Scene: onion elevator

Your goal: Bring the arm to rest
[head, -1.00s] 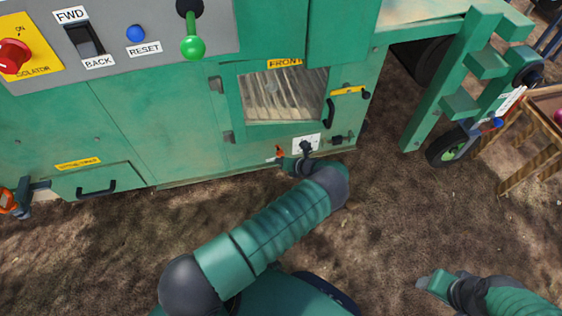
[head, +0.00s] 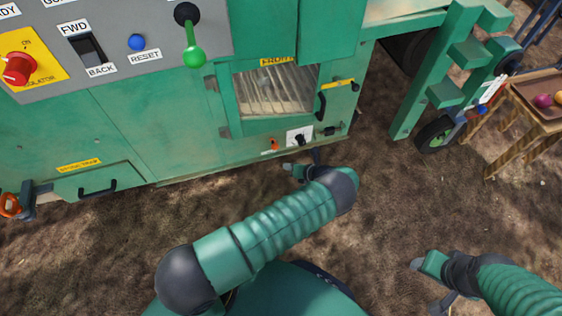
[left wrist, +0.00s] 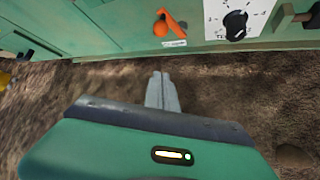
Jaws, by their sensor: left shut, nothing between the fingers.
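My left arm comes in from the lower left in the head view and bends at a dark elbow. My left gripper (head: 292,168) is at its far end, in front of the lower edge of the green machine (head: 160,130). In the left wrist view its fingers (left wrist: 162,92) are together with nothing between them, over bare ground and apart from the panel. My right gripper (head: 416,265) is at the lower right over the ground, pointing left. I cannot tell whether it is open or shut.
An orange lever (left wrist: 172,25) and a black dial (left wrist: 236,22) sit on the machine just beyond my left fingers. A windowed door (head: 277,92) is above them. A wooden stand with a brown tray (head: 520,92) holding onions is at the right. The dirt ground between is clear.

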